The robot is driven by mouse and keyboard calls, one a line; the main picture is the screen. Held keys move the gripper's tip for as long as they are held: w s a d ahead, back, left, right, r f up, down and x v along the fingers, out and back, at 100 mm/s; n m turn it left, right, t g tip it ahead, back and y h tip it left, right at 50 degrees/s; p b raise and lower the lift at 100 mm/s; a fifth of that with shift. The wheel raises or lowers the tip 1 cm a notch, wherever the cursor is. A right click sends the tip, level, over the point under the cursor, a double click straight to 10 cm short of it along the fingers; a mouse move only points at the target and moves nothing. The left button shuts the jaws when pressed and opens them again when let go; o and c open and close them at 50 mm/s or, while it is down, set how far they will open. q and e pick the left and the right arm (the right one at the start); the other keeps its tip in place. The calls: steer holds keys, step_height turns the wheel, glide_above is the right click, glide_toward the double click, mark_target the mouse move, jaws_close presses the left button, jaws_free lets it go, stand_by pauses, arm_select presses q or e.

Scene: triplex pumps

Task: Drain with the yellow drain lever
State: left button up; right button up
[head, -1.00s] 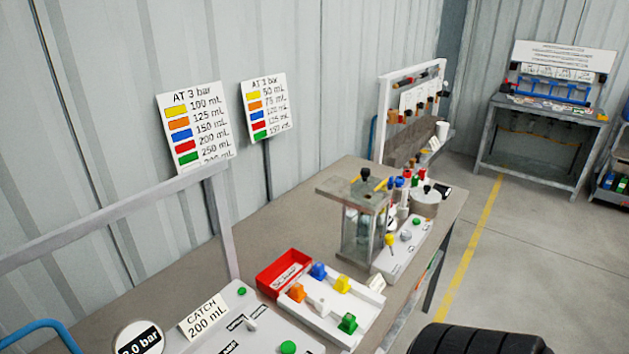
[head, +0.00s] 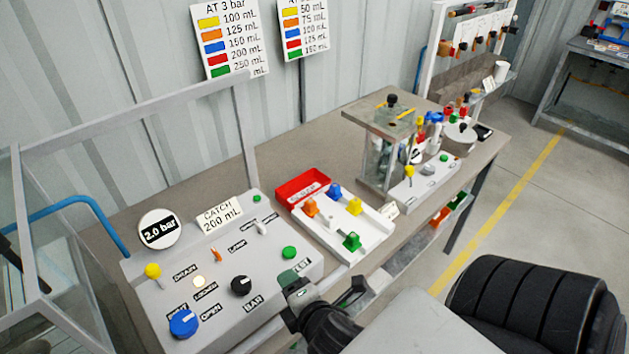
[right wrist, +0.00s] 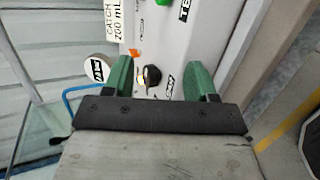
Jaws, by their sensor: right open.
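The yellow drain lever (head: 153,271) stands at the left of the grey control panel (head: 258,299), beside the DRAIN label (head: 185,273). My right gripper (head: 322,281) is at the panel's right front edge, to the right of the black BAR knob (head: 241,286) and well apart from the drain lever. In the right wrist view its two green fingers (right wrist: 161,82) are spread with nothing between them, and the black knob (right wrist: 152,75) shows beyond them. The yellow lever is not clear in that view. My left gripper is not in view.
A blue knob (head: 183,323), a lit lamp (head: 199,282), a small orange lever (head: 215,254) and green buttons (head: 289,252) share the panel. A gauge (head: 160,230) reads 2.0 bar. A red bin (head: 303,185) and white tray (head: 340,228) stand right of it. A frame rises behind.

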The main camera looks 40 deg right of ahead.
mark_target(154, 277)
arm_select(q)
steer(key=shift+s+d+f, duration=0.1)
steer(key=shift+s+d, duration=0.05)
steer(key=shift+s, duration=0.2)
arm_select(e)
steer(key=shift+s+d+f+m+g, duration=0.3)
steer(key=shift+s+f+m+g, duration=0.4)
steer(key=shift+m, duration=0.3)
steer(key=shift+r, duration=0.1)
